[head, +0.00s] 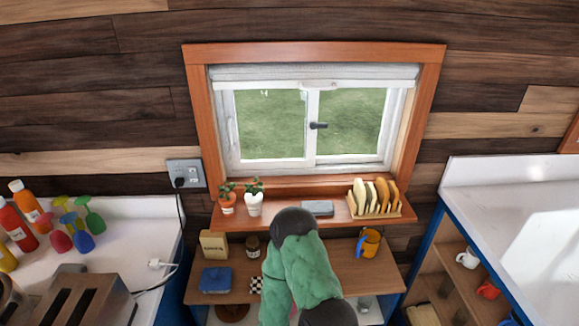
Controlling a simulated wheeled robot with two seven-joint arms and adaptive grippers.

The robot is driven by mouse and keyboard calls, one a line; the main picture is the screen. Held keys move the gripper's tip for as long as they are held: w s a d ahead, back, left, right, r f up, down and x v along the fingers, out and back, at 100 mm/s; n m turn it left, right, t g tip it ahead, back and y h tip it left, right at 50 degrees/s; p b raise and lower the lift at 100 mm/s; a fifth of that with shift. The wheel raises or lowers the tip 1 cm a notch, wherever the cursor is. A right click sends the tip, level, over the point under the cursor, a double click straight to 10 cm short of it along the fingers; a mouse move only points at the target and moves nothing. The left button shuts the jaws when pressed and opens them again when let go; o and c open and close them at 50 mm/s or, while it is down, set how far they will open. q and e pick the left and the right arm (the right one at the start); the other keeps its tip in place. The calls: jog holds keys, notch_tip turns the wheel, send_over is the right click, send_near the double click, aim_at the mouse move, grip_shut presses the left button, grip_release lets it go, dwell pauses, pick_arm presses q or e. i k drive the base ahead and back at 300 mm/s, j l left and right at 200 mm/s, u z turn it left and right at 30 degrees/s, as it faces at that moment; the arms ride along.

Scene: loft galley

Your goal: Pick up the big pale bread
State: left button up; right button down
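Several bread slices stand upright in a wooden rack (377,215) at the right end of the window shelf. The slices at the left of the rack are pale, such as the leftmost pale bread slice (360,197). The slices to the right are browner, such as a toasted slice (392,195). At this size I cannot tell surely which pale slice is the biggest. A green-covered link of my arm with dark rounded joints rises at the bottom middle, left of the rack and apart from it. Neither of my grippers shows.
The shelf (335,217) also holds two potted plants (254,200) and a grey box (318,208). A toaster (75,302) and bottles stand at left. The right counter (520,215) looks bare.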

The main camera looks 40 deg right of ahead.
aim_at(359, 194)
jog(key=z, duration=1.85)
